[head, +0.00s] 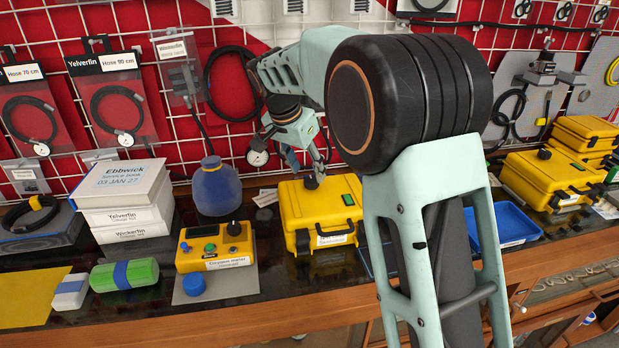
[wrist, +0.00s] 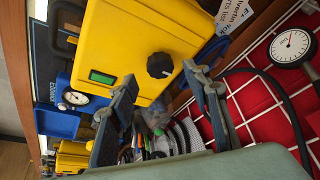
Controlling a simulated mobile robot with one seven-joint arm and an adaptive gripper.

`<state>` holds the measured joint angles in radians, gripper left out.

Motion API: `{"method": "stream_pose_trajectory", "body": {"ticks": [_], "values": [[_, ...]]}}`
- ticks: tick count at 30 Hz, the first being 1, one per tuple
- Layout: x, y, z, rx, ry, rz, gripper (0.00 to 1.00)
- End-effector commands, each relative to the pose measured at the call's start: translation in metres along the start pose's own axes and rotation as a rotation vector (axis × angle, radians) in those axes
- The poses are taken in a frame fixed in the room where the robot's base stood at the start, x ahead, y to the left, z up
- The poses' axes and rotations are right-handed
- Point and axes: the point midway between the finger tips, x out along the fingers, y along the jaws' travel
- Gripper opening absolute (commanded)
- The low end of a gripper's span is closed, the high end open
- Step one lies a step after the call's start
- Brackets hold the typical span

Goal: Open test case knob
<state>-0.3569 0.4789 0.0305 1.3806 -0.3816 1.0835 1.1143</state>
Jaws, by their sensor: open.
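The yellow test case (head: 325,207) stands on the bench in the middle of the head view, lid shut. Its black knob (head: 311,182) is on the top face, just below my gripper (head: 316,165). In the wrist view the case (wrist: 122,50) fills the upper middle, with a green display and the knob (wrist: 160,65) on its face. My gripper (wrist: 158,80) is open there, one finger on each side of the knob in the picture. I cannot tell whether a finger touches the knob.
The yellow oxygen meter (head: 215,247) and a blue rounded container (head: 217,188) stand left of the case. A blue tray (head: 503,224) and another yellow case (head: 552,178) are to the right. A gauge (head: 257,157) hangs on the red wall behind my gripper.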

Motion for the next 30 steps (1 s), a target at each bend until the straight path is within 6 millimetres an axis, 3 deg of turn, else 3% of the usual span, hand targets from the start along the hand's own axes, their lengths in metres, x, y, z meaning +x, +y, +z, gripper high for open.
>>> {"method": "stream_pose_trajectory", "body": {"ticks": [6, 18, 30], "values": [[0.03, 0.001, 0.0, 0.001, -0.001, 0.0, 0.44], [0.038, 0.0, 0.0, 0.0, 0.0, -0.001, 0.44], [0.038, 0.0, 0.0, 0.0, 0.0, -0.001, 0.02]]}}
